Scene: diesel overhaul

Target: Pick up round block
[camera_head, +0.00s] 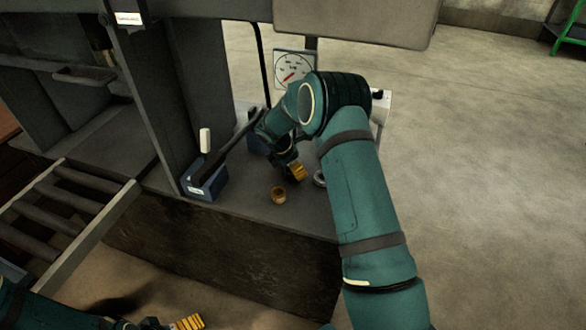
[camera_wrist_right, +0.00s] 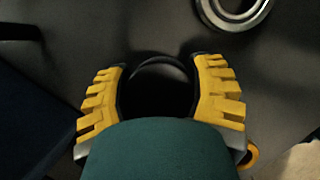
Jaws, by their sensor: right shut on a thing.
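My right gripper (camera_head: 292,171) is low over the grey shelf in the head view. In the right wrist view its two yellow fingers (camera_wrist_right: 160,95) are shut on a dark round block (camera_wrist_right: 158,88), one finger on each side. My own green wrist part covers the near side of the block. In the head view the block is hidden by the gripper and arm. I cannot tell whether it still touches the shelf. My left gripper (camera_head: 186,323) shows only partly at the bottom edge of the head view, away from the shelf, and its opening is unclear.
A silver ring (camera_wrist_right: 235,12) lies beyond the fingers in the wrist view. A blue box (camera_head: 206,183) is to the left, and a dial panel (camera_head: 292,69) stands behind.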

